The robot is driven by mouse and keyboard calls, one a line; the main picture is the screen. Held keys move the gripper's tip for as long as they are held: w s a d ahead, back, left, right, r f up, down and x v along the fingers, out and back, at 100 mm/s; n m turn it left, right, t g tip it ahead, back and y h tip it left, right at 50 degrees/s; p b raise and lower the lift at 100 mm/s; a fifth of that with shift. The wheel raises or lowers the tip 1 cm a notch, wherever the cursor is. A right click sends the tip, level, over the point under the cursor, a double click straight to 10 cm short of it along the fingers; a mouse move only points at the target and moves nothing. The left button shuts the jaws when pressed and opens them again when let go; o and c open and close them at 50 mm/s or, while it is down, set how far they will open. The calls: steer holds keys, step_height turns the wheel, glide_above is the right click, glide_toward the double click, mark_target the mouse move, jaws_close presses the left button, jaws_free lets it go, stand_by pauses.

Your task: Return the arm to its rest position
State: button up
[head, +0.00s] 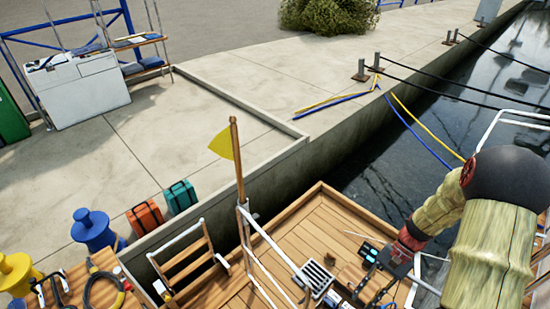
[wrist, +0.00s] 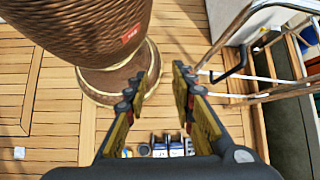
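My arm (head: 492,245) comes in at the right of the head view, with a pale yellow-green cover and a dark rounded joint. It reaches down and left over the wooden cockpit deck. My gripper (wrist: 160,85) shows in the wrist view with its two dark, yellow-padded fingers well apart.
A ribbed brown round body (wrist: 85,30) stands close by the left finger; I cannot tell what it is. Small blue and white items (wrist: 172,148) lie beneath the gripper. A metal frame (wrist: 235,75) is at right. A yellow flag (head: 221,143) on a post and a quay (head: 200,130) lie left.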

steer(key=s+a+r+n+t+h, duration=0.2)
steer(key=r+n+t, duration=0.1)
steer(key=r, duration=0.8)
steer(key=s+a+r+n+t+h+p, duration=0.1)
steer(key=s+a+r+n+t+h, duration=0.1)
steer(key=r, duration=0.9)
steer(key=s+a+r+n+t+h, duration=0.2)
steer(key=a+r+n+t, duration=0.1)
steer(key=r, duration=0.8)
steer(key=a+t, duration=0.1)
steer(key=t, duration=0.1)
steer(key=shift+s+a+r+n+t+h, duration=0.15)
steer(key=shift+r+n+t+h, duration=0.15)
steer(key=shift+t, duration=0.1)
steer(key=shift+a, duration=0.1)
